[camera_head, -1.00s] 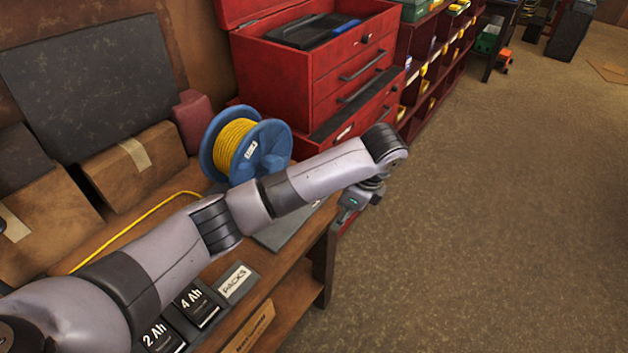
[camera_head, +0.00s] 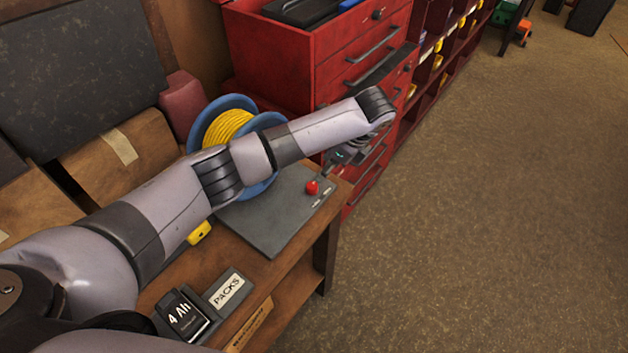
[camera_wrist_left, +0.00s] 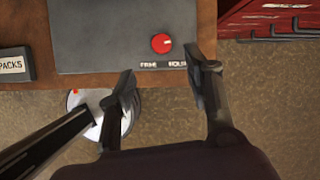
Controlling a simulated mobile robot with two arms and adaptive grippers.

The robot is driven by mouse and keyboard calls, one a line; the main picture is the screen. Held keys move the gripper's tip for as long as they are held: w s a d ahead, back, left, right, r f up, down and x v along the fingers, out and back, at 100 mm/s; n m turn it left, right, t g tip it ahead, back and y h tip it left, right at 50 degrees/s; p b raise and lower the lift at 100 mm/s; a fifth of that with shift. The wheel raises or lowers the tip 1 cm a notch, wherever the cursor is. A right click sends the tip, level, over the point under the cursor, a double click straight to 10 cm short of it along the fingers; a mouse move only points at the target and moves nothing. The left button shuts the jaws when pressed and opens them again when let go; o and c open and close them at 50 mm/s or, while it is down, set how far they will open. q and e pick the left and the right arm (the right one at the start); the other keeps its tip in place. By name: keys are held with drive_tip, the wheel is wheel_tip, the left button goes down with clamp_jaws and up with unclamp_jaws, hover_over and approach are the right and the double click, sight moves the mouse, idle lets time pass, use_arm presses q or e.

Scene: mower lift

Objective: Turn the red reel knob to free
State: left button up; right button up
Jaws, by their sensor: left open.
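The red reel knob (camera_head: 312,187) sits near the front right corner of the dark grey reel base plate (camera_head: 268,222). In the left wrist view the red knob (camera_wrist_left: 161,43) shows a pale pointer mark, with the labels "FREE" and "HOLD" printed below it. My left gripper (camera_wrist_left: 162,82) is open and empty, its fingers apart on the near side of the knob and not touching it. In the head view my left gripper (camera_head: 338,160) is small and partly hidden by its wrist, just beyond the knob. My right gripper is not in view.
The blue reel (camera_head: 238,118) with yellow cord stands on the plate, partly behind my left arm. A red tool chest (camera_head: 330,60) stands behind it. A "PACKS" label block (camera_head: 226,290) and a 4 Ah battery (camera_head: 182,314) are nearer. Open floor lies right.

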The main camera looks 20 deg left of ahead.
sight(312, 185)
use_arm(q)
drive_tip(key=p+x, duration=0.1)
drive_tip(key=x, duration=0.8)
drive_tip(key=shift+w+a+f, duration=0.1)
drive_tip(key=shift+f, duration=0.05)
drive_tip(key=shift+a+f, duration=0.15)
drive_tip(key=shift+f, duration=0.2)
clamp_jaws()
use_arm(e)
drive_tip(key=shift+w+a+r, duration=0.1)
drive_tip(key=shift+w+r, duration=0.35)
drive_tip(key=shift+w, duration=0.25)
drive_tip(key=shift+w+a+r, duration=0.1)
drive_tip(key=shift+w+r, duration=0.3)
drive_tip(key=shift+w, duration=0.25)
